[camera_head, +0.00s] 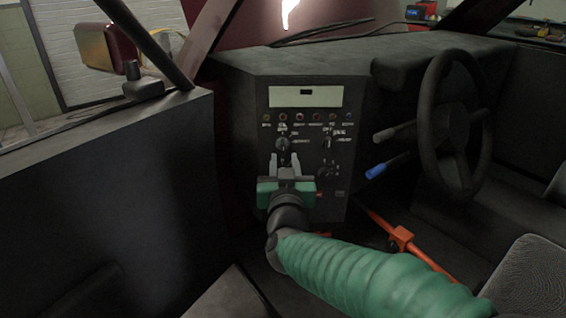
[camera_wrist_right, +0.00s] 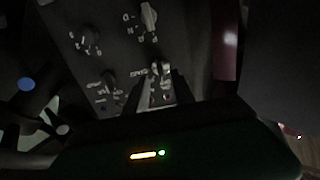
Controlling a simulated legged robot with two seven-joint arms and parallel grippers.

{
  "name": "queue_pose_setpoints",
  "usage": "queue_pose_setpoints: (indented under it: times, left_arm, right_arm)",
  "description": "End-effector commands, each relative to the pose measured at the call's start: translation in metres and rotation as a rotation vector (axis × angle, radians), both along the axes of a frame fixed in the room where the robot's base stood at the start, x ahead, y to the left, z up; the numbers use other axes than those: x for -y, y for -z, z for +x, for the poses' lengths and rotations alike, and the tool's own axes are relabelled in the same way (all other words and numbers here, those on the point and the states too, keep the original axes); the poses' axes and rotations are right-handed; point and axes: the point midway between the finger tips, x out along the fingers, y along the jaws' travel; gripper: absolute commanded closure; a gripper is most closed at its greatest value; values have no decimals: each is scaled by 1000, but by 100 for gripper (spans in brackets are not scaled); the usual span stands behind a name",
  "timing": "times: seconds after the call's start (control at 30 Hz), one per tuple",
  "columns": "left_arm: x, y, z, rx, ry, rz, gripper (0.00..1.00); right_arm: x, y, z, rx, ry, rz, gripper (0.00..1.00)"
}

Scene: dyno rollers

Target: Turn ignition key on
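A dark dashboard panel (camera_head: 345,97) carries several knobs and a row of small lights or buttons. One knob (camera_head: 282,143) is just above my right gripper's fingertips. My right gripper (camera_head: 288,161) is in front of the panel with its two fingers apart and pointing up at it. In the right wrist view, that knob (camera_wrist_right: 158,68) shows at the gap between the fingertips (camera_wrist_right: 158,85); whether they touch it I cannot tell. A lighter selector knob (camera_wrist_right: 148,17) with letters shows farther up there. Which control is the ignition key is not clear. My left gripper is not in view.
A steering wheel (camera_head: 424,122) stands right of the panel, with a grey lever (camera_head: 394,132) and a blue-tipped lever (camera_head: 376,172). An orange bar (camera_head: 402,238) lies low at the right. A dark door (camera_head: 110,190) borders the left. Part of a seat (camera_head: 530,275) is at bottom right.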

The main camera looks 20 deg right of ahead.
Motion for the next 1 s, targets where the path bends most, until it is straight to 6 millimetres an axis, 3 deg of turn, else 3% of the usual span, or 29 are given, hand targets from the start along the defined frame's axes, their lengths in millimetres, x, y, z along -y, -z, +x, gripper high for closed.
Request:
queue_pose_setpoints:
  times: [0.2,0.53,0.77,1.0]
  left_arm:
    - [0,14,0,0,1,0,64]
    - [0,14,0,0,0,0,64]
    - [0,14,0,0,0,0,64]
    - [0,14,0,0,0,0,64]
  right_arm:
    - [9,1,36,1,0,0,69]
    - [10,-1,43,0,-1,-1,69]
    - [10,0,43,0,-1,0,98]
    - [10,0,43,0,-1,0,100]
